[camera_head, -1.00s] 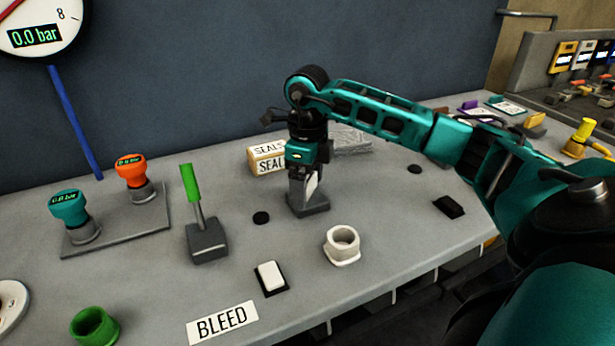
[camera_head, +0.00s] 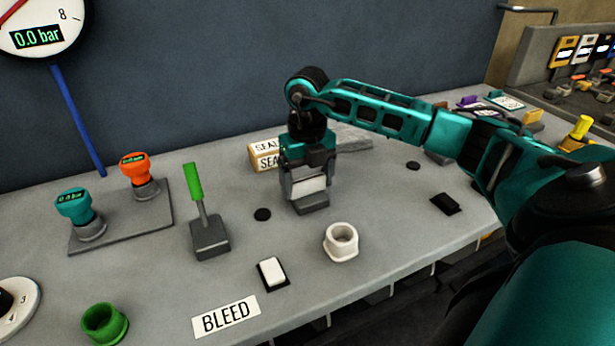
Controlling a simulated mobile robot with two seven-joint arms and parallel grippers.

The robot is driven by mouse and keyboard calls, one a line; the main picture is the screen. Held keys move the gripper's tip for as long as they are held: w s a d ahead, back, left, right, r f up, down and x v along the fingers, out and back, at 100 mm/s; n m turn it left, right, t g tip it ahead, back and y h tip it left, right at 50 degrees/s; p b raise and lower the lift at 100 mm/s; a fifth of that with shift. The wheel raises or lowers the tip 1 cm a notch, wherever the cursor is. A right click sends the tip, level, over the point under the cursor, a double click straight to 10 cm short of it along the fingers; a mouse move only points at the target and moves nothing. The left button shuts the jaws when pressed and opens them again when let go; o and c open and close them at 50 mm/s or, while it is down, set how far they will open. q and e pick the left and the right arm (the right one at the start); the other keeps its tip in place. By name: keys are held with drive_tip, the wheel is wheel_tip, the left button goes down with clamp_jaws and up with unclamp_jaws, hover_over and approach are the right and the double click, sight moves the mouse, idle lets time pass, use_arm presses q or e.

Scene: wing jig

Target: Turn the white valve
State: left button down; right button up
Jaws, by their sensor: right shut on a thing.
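The white valve has a white handle (camera_head: 310,186) above a dark grey block-shaped base (camera_head: 311,207) on the grey bench, right of the middle of the head view. My right gripper (camera_head: 308,180) points straight down over it and is shut on the white handle. The gripper's fingers and body hide part of the handle. The broad face of the handle is toward me. My left gripper is not in view.
A green-handled lever (camera_head: 208,228) stands left of the valve. Nearer are a white ring (camera_head: 341,241) and a white rocker switch (camera_head: 272,272). Orange (camera_head: 139,172) and teal (camera_head: 77,208) knobs stand at left.

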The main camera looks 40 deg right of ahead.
sight(307, 179)
drive_tip(key=shift+m, duration=0.3)
drive_tip(key=o, duration=0.8)
drive_tip(key=shift+o, duration=0.2)
wheel_tip(307, 179, up, 13)
idle(0.6)
